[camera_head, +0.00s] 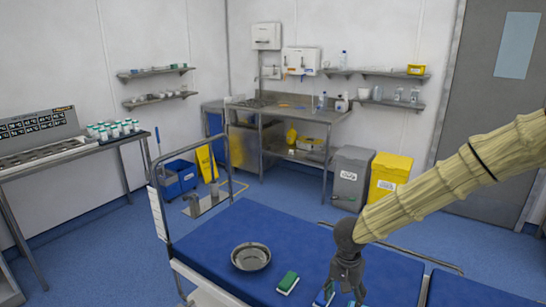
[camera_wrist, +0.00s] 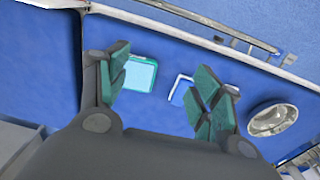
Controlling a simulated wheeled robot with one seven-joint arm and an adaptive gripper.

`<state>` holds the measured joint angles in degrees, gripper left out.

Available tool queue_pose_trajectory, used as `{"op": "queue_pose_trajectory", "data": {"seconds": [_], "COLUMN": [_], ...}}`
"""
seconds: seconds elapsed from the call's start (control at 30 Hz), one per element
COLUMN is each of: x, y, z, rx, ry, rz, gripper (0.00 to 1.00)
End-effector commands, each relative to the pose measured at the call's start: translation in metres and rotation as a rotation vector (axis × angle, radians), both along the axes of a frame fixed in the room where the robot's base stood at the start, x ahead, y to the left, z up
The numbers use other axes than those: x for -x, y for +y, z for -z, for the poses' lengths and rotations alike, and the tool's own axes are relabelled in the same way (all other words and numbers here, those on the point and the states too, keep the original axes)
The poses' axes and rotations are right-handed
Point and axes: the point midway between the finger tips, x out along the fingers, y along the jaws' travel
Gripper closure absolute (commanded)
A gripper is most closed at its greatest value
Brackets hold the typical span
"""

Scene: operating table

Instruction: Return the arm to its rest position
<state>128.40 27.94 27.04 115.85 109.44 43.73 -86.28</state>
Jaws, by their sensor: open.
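My arm reaches in from the right of the head view, and my gripper (camera_head: 346,293) points down over the blue operating table (camera_head: 215,243). In the wrist view the gripper (camera_wrist: 165,72) has its two fingers with green pads spread apart, with nothing held between them. Beyond the fingers, a light-blue item with a teal edge (camera_wrist: 140,75) and a blue-and-white item (camera_wrist: 180,91) lie on the table. The blue item also shows beside the gripper in the head view (camera_head: 322,298). A green-and-white sponge-like block (camera_head: 288,282) lies left of it.
A metal bowl (camera_head: 251,257) stands on the table, left of the gripper; it also shows in the wrist view (camera_wrist: 272,120). Metal rails (camera_head: 158,200) edge the table. Grey (camera_head: 350,176) and yellow bins (camera_head: 390,177) and a steel sink bench (camera_head: 280,112) stand behind.

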Motion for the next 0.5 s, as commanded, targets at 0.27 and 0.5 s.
{"op": "queue_pose_trajectory", "data": {"seconds": [0.27, 0.5], "x": [0.019, 0.047], "y": [-0.013, -0.032], "z": [0.04, 0.089], "rx": [0.087, 0.184], "ry": [-0.011, -0.034], "rz": [-0.032, -0.084], "gripper": [0.35, 0.35]}}
